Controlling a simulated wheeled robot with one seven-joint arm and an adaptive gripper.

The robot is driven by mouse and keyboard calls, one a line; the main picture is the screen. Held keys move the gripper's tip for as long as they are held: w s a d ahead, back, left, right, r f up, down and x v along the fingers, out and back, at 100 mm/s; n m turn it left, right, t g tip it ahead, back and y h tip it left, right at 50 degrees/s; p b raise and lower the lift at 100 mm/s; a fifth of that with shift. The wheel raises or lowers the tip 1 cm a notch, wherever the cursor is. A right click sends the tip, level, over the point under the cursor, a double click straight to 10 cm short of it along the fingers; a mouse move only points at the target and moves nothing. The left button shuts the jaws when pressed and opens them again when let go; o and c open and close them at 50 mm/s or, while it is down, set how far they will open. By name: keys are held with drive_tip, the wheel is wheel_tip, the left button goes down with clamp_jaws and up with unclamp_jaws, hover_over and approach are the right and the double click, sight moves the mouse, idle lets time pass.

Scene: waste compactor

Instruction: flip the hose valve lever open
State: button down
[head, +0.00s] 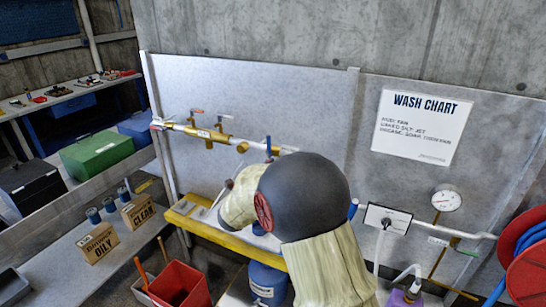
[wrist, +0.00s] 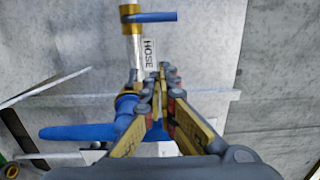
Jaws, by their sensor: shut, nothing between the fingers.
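In the wrist view my gripper (wrist: 158,88) is shut and empty, its fingertips together in front of the wall pipe. A HOSE label (wrist: 150,53) shows just beyond the fingertips. A blue lever (wrist: 75,130) lies sideways at the lower left, beside the left finger, with a blue valve part (wrist: 125,104) partly hidden behind that finger. I cannot tell whether the finger touches it. Another blue lever (wrist: 155,17) sits on a brass fitting (wrist: 130,10) at the top.
Red-handled valves (head: 197,112) sit on the pipe to the left. A yellow-edged shelf (head: 215,233) runs below. A gauge (head: 447,200) and a red hose reel (head: 528,270) are at the right. A red bin (head: 180,283) stands at the lower left.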

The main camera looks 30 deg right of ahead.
sight(268, 145)
drive_tip(key=w+d, duration=0.6)
drive_tip(key=w, duration=0.3)
drive_tip(key=shift+d+b, duration=0.3)
drive_tip(key=shift+w+a+r+n+p, duration=0.25)
drive_tip(key=shift+w+r+n+p, duration=0.1)
drive_tip(key=shift+n+p, duration=0.45)
drive_tip(key=shift+w+a+r+n+p, duration=0.2)
drive_tip(key=shift+w+n+p, duration=0.1)
drive_tip(key=shift+n+p, duration=0.25)
drive_tip(key=shift+w+a+r+n+p, duration=0.1)
drive_tip(key=shift+w+a+n+p, duration=0.2)
drive_tip(key=shift+n, duration=0.35)
drive_tip(key=w+a+f+n+p, duration=0.3)
drive_tip(key=w+n+p, duration=0.3)
drive_tip(key=n+p, duration=0.3)
drive_tip(key=shift+w+a+f+n+g, duration=0.3)
drive_tip(key=shift+f+n+g, duration=0.15)
drive_tip(key=shift+n, duration=1.35)
